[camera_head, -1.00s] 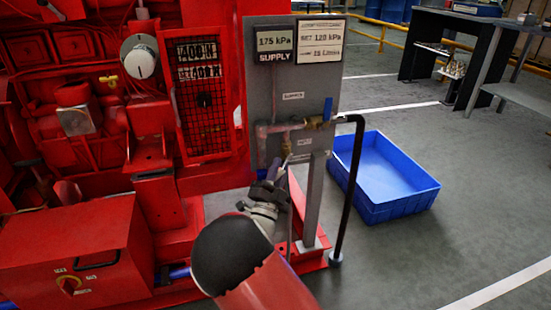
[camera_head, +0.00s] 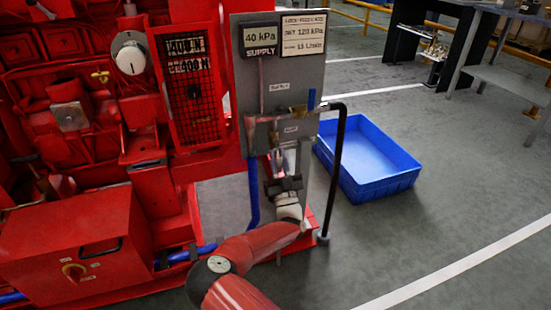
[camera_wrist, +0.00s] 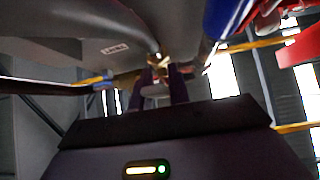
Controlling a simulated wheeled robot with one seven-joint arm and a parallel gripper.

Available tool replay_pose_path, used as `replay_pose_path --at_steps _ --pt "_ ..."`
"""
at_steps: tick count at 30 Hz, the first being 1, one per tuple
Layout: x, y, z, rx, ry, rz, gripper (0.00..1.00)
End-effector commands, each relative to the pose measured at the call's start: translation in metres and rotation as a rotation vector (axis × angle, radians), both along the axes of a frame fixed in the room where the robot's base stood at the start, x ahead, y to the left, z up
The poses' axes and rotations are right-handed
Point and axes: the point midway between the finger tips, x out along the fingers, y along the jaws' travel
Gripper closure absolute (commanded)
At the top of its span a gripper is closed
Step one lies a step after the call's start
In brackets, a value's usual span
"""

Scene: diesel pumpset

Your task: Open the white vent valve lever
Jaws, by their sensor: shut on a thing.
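The grey valve panel (camera_head: 240,95) stands beside the red engine. A brass valve with an upright blue handle (camera_head: 311,99) is at its right edge. My gripper (camera_head: 276,158) is low in front of the panel, reaching up under the brass fittings. In the wrist view my gripper's dark fingers (camera_wrist: 160,96) stand just below a brass valve body (camera_wrist: 158,62). A small white piece, the vent valve lever (camera_wrist: 154,90), shows between the fingers, and they are shut on it. In the head view the lever is mostly hidden by my gripper.
The supply display (camera_head: 260,40) reads 40 kPa; the sign (camera_head: 303,34) beside it gives a set value of 120 kPa. A black pipe (camera_head: 338,170) drops right of the panel, near the empty blue tray (camera_head: 400,181). A blue hose (camera_head: 253,195) runs left of my gripper.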

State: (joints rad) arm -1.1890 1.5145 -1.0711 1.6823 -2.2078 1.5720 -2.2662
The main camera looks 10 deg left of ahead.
Motion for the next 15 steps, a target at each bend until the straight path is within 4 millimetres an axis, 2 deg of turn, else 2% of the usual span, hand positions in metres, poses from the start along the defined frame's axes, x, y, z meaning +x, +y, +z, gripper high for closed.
replay_pose_path --at_steps 15 --pt "0.0009 -0.0019 0.0002 -0.046 -0.031 0.000 1.00"
